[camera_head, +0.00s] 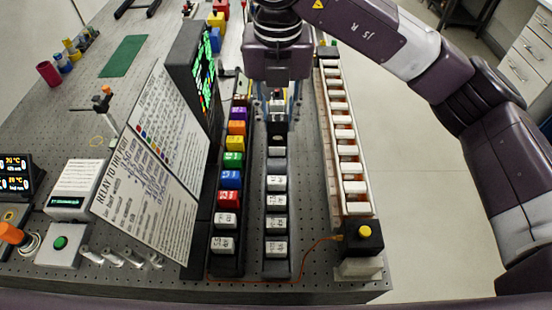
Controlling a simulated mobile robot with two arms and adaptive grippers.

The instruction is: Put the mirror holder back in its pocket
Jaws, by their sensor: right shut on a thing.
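My right gripper (278,108) points down over the middle black rack (276,267), its arm coming in from the upper right. It is shut on a small dark block, which I take to be the mirror holder (278,132). The block has a pale round spot on its face and is partly hidden by the fingers. It is in line with the rack's row of dark blocks with pale labelled tops (276,184). I cannot tell whether it is inside a pocket or just above one. My left gripper is not in view.
Left of the middle rack stands a rack of coloured labelled blocks (230,179); right of it, a long rack of white pieces (345,150). A tilted printed board (150,165) and a dark screen (196,75) rise at the left. A yellow button box (363,238) stands at front right.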

